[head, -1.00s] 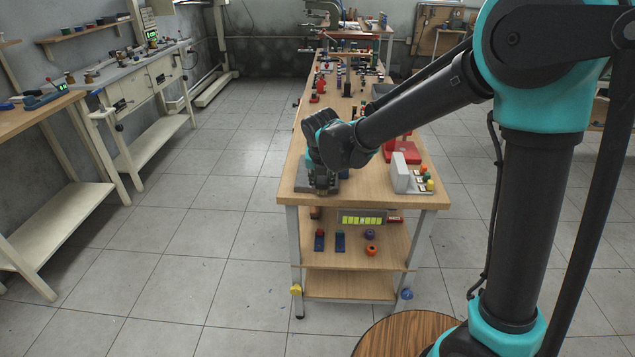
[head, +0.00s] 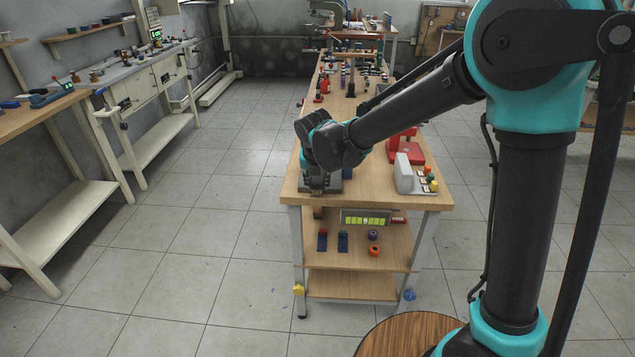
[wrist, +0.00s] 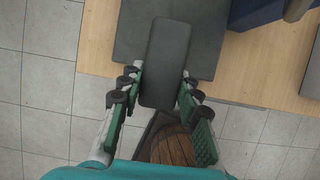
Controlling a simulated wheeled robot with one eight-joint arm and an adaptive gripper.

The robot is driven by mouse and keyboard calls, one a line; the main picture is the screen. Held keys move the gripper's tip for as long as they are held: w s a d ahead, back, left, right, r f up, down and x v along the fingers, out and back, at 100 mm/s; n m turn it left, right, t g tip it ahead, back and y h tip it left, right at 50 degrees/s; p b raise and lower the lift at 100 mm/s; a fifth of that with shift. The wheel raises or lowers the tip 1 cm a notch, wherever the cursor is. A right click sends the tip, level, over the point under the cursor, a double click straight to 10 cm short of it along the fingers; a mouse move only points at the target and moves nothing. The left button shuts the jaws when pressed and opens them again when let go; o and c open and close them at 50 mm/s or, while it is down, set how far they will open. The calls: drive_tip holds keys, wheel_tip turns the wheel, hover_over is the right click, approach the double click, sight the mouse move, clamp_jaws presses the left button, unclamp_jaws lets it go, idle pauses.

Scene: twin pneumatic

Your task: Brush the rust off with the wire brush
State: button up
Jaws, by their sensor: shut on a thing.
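My gripper (head: 317,180) is at the near left corner of the long workbench (head: 375,197), pointing down. In the wrist view my gripper (wrist: 160,82) has its two green-padded fingers on either side of a long dark grey block (wrist: 167,50). This looks like the back of the wire brush, and the fingers are shut on it. Its bristles are hidden in the wrist view. Under it lies a flat dark grey plate (wrist: 130,35), which also shows in the head view (head: 351,186). I cannot make out rust on the plate or whether the brush touches it.
A grey box with coloured buttons (head: 403,172) and a red object (head: 409,148) stand to the right on the bench. A dark blue object (wrist: 255,12) is beside the plate. Several small items crowd the bench farther back. The floor to the left is clear.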

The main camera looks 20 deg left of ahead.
drive_tip(key=shift+w+d, duration=0.15)
drive_tip(key=shift+d, duration=0.35)
drive_tip(key=shift+r, duration=0.25)
drive_tip(key=shift+r, duration=0.45)
drive_tip(key=shift+s+d+r, duration=0.3)
drive_tip(key=shift+s+r, duration=0.35)
drive_tip(key=shift+s, duration=0.5)
drive_tip(key=shift+s+d+r, duration=0.25)
drive_tip(key=shift+s+r, duration=0.45)
drive_tip(key=shift+s, duration=0.4)
drive_tip(key=shift+s+d+r, duration=0.3)
drive_tip(key=shift+s+r, duration=0.35)
drive_tip(key=shift+s, duration=0.5)
